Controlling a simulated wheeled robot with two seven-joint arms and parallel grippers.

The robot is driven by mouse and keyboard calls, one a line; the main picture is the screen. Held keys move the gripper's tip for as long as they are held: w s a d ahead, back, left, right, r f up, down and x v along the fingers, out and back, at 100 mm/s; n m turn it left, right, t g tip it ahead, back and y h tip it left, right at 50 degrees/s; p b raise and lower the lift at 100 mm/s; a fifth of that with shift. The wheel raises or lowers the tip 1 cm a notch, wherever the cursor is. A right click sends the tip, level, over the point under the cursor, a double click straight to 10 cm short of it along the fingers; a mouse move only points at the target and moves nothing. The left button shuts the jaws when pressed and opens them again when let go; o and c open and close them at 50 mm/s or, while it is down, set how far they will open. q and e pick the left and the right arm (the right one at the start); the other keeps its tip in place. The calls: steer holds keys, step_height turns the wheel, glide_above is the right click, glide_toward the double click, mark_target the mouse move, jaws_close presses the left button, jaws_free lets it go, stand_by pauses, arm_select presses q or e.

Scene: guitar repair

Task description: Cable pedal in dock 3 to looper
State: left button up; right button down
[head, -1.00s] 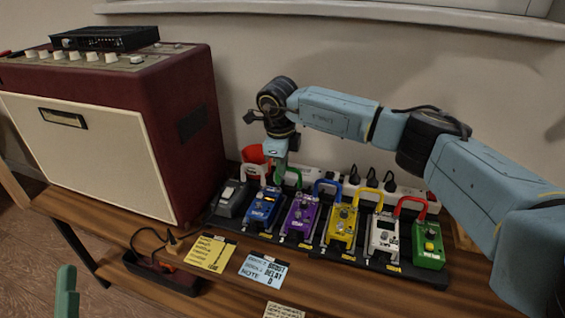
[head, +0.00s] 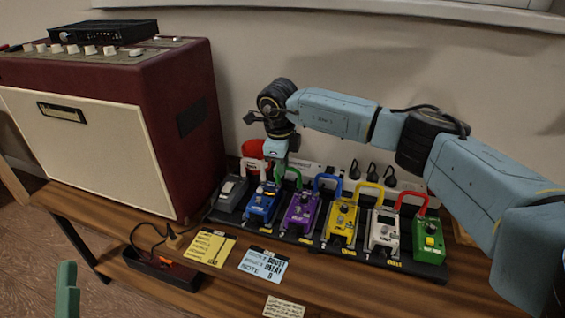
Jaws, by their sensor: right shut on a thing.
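A row of pedals sits on a black board: grey (head: 230,193), blue (head: 262,205), purple (head: 300,212), yellow (head: 341,222), white (head: 383,232) and green (head: 430,238). The purple one is third from the left. A green looped cable (head: 297,173) arches between the blue and purple pedals. My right gripper (head: 279,172) points down behind the blue pedal, at the left end of this loop. It is shut on what looks like the green cable; its fingertips are partly hidden. Only a green fingertip of my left gripper (head: 67,290) shows at bottom left.
White, blue (head: 327,181), yellow and red loops join other neighbouring pedals. A white power strip with black plugs (head: 371,170) and a red cup (head: 255,150) stand behind. The amplifier (head: 120,130) is at left. Note cards (head: 207,249) lie in front.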

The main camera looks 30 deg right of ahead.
steer(key=c, duration=1.4)
jaws_free()
steer(key=shift+c, duration=0.2)
steer(key=shift+o, duration=0.5)
steer(key=o, duration=0.3)
